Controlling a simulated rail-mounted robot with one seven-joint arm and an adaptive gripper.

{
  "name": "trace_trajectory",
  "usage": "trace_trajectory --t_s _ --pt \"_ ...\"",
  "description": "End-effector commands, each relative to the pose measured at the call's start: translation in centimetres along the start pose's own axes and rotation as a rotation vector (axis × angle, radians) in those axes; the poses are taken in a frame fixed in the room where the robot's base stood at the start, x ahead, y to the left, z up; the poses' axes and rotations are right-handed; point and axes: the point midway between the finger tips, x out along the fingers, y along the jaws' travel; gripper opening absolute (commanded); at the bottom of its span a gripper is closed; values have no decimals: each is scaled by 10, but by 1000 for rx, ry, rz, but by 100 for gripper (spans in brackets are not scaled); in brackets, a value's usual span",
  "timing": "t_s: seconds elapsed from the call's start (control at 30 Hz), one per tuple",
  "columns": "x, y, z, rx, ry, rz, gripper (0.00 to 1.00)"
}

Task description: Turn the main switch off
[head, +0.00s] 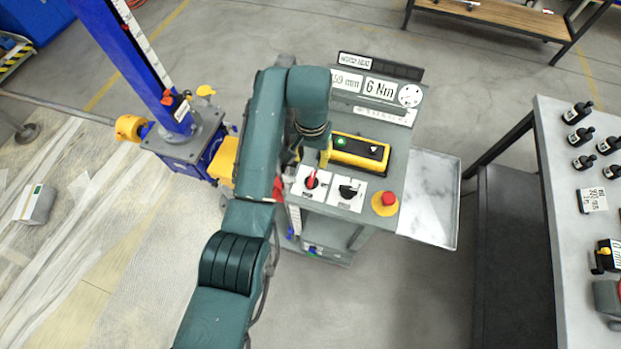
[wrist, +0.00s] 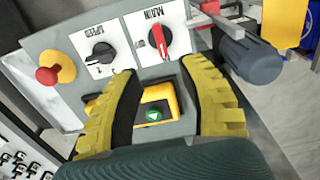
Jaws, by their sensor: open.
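The main switch is a red rotary knob on a white plate marked MAIN; the knob (wrist: 159,41) shows in the wrist view and also in the head view (head: 312,181). Its handle stands nearly upright in both views. My gripper (wrist: 161,68) is open, with its two yellow-and-black fingers spread. The fingertips point toward the main switch plate, and nothing is between them but the panel behind. The knob appears just beyond the tips, and I cannot tell the exact distance. In the head view my arm hides most of the gripper, with a yellow finger part (head: 325,157) showing.
A black speed knob (head: 348,191) and a red stop button (head: 389,198) on yellow sit right of the main switch. A yellow-black box (head: 360,151) with a green button lies behind. In the wrist view a grey cylinder (wrist: 250,62) stands close right of the switch.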

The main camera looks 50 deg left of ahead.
Motion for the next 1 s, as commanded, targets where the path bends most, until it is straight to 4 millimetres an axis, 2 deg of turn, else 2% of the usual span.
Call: trace_trajectory --t_s 0.03,0.3,0.5,0.63,0.9,1.0 --pt "13 0 2 0 -7 1 41" --pt "80 1 2 1 -5 1 41" --pt "115 1 1 1 -2 0 41" --pt "125 1 1 1 -1 0 41" --pt "126 1 1 1 -1 0 41" --pt "126 1 1 1 -1 0 22"
